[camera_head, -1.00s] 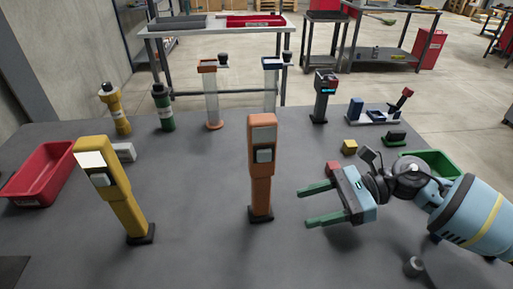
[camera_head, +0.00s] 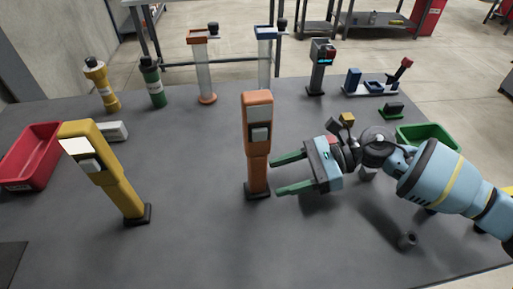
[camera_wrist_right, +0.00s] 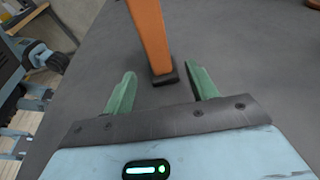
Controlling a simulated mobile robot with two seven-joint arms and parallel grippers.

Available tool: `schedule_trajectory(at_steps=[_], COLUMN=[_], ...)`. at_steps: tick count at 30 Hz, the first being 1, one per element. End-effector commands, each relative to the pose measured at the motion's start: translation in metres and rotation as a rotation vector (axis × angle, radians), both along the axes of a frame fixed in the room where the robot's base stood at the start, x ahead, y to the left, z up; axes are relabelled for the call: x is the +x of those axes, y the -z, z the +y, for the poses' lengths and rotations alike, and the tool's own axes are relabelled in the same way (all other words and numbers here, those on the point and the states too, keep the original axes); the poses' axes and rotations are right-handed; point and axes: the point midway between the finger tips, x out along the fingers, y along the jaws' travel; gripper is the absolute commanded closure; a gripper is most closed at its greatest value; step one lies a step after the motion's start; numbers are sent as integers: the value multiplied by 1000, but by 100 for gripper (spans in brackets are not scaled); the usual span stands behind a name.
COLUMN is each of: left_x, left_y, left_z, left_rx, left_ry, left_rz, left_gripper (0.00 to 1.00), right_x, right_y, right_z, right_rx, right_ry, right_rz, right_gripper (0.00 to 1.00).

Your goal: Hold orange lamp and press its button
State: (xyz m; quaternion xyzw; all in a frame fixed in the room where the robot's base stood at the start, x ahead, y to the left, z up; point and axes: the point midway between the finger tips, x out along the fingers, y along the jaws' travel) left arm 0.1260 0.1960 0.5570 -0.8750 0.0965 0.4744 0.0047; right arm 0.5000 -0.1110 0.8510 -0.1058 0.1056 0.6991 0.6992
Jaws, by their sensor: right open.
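The orange lamp (camera_head: 257,160) stands upright on its dark base in the middle of the table. A pale square button (camera_head: 259,134) shows on its front. My right gripper (camera_head: 276,175) is open just to the right of the lamp, with its two green fingers pointing at the lower body. In the right wrist view, the orange lamp (camera_wrist_right: 152,38) rises ahead of the open right gripper (camera_wrist_right: 160,90), between the lines of its fingers, with nothing held. The lamp's top is cut off there. My left gripper is not in view.
A yellow lamp (camera_head: 104,172) stands at the left, near a red bin (camera_head: 33,158). Yellow (camera_head: 100,84) and green (camera_head: 152,83) bottles and clear tubes stand at the back. A green bin (camera_head: 428,137) is at the right.

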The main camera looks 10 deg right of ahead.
Motion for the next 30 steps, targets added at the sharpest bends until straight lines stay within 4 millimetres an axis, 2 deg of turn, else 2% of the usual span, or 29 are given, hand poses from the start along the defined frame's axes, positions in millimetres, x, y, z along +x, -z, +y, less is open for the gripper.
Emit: schedule_trajectory(at_steps=[6,12,26,30], left_x=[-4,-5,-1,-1], left_y=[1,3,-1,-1], left_z=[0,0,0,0], left_rx=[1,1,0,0], left_ry=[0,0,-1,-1], left_rz=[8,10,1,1], left_gripper=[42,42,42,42], right_x=[0,0,0,0], right_y=[8,13,16,15], right_z=[27,43,49,49], right_rx=[2,1,0,0], right_ry=[-2,-1,0,0], right_rz=[1,1,0,0], right_gripper=[42,42,42,61])
